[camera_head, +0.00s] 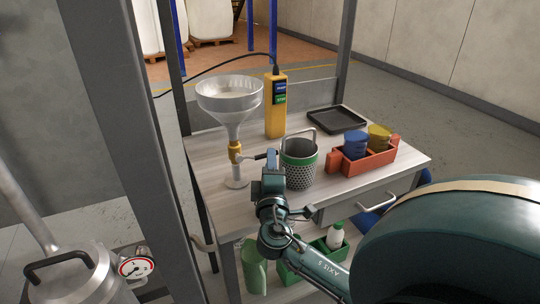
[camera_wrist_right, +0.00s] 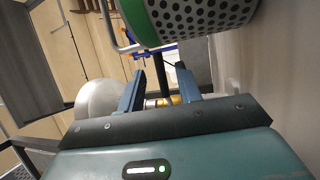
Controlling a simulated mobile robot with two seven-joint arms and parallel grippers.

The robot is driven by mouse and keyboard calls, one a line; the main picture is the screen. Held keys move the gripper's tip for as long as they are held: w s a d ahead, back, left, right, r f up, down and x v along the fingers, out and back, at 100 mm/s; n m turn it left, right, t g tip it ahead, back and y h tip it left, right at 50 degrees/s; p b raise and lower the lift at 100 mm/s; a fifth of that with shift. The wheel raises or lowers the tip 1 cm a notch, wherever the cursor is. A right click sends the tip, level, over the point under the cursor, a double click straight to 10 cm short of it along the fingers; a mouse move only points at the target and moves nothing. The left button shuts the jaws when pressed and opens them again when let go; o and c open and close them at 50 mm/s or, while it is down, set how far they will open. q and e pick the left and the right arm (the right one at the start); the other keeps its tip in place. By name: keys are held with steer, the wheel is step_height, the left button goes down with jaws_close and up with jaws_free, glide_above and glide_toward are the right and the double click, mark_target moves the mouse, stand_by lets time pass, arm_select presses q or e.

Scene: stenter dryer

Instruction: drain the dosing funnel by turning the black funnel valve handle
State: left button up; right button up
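The metal dosing funnel (camera_head: 230,97) stands on the table at the left, with pale contents in its bowl. Below it is the brass-yellow valve (camera_head: 235,153), with the black funnel valve handle (camera_head: 261,156) sticking out to the right. My right gripper (camera_head: 268,168) is at the outer end of the handle. In the right wrist view the two fingers of my right gripper (camera_wrist_right: 160,84) are apart, with the dark handle (camera_wrist_right: 162,78) between them and gaps at its sides. The yellow valve (camera_wrist_right: 165,101) shows low between them. My left gripper is not in view.
A perforated metal basket (camera_head: 299,165) with a green rim stands close right of my gripper. A yellow control box (camera_head: 276,105) stands behind. A black tray (camera_head: 336,120) and a red caddy (camera_head: 366,160) with blue and yellow cups are at the right.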

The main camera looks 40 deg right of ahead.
steer(key=shift+x, duration=1)
jaws_close()
